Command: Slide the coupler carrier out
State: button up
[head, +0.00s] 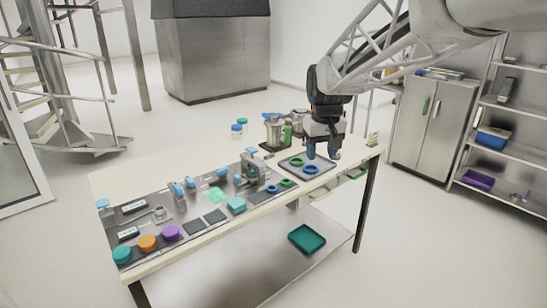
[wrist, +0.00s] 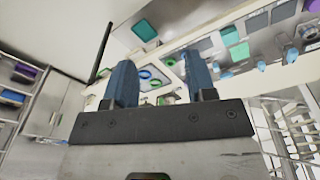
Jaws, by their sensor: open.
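A flat grey tray (head: 326,167) lies near the right end of the workbench. A green ring (head: 297,161) and a blue ring (head: 311,169) sit on it; this looks like the coupler carrier, though I cannot be sure. In the wrist view my gripper (wrist: 158,62) is open, and the blue ring (wrist: 144,74) and green ring (wrist: 155,83) show between the fingers. I cannot tell whether the fingers touch the tray.
A metal canister (head: 274,132) and a green bottle (head: 287,134) stand behind the tray. Smaller rings (head: 286,183), a small press-like fixture (head: 251,168) and coloured lids (head: 147,243) lie leftward. A teal bin (head: 307,238) is on the lower shelf.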

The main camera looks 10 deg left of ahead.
jog(key=w+a+f+n, duration=0.1)
jog(key=w+a+f, duration=0.2)
jog(key=w+a, duration=0.45)
jog(key=n+g, duration=0.1)
jog(key=n, duration=0.3)
send_over(237, 176)
jog(key=f, duration=1.7)
jog(key=shift+d+f, duration=0.35)
jog(key=shift+d, duration=0.05)
jog(key=shift+w+a+f, duration=0.25)
jog(key=shift+a+f, duration=0.1)
jog(key=shift+a, duration=0.05)
jog(key=shift+f, duration=0.2)
jog(key=shift+f, duration=3.7)
jog(key=shift+c, duration=0.5)
grip_shut()
